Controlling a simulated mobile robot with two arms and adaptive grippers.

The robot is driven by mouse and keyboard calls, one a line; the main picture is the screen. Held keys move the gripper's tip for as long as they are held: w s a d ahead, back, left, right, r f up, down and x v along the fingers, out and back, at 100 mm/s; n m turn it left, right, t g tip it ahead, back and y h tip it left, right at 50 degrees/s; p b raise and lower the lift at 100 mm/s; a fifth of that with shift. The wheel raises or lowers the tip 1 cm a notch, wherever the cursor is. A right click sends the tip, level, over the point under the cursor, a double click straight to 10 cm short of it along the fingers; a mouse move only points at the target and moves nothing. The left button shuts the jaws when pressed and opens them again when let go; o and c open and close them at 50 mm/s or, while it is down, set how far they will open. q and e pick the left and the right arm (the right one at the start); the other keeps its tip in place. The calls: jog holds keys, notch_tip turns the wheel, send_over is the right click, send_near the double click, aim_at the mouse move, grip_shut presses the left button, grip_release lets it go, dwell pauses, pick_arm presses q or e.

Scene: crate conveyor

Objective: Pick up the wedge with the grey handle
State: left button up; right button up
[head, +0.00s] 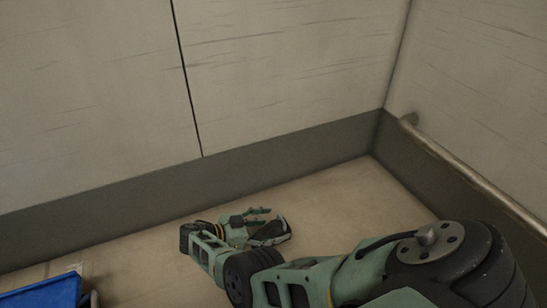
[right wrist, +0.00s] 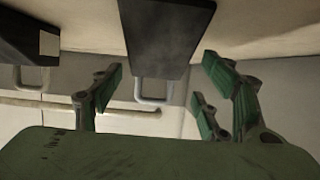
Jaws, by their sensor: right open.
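In the right wrist view a dark wedge (right wrist: 165,30) hangs down from the top edge of the picture, with a grey loop handle (right wrist: 153,100) at its lower end. My right gripper (right wrist: 158,105) is open, with green-padded fingers to the left and right of this handle. I cannot tell whether any finger touches it. In the head view the right gripper (head: 260,216) is low over the floor. A dark shape there is partly hidden by it, and I cannot tell its outline. My left gripper is not in view.
A second dark block (right wrist: 22,42) with a light grey loop is at the upper left of the right wrist view. A blue crate (head: 42,293) is at the lower left of the head view. A rail (head: 480,180) runs along the right wall. Floor behind the gripper is clear.

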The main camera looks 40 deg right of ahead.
aim_at(274, 228)
jog(key=x, duration=0.4)
jog(key=shift+s, duration=0.25)
jog(key=shift+c, duration=0.5)
jog(key=shift+r, duration=0.1)
jog(key=c, duration=1.5)
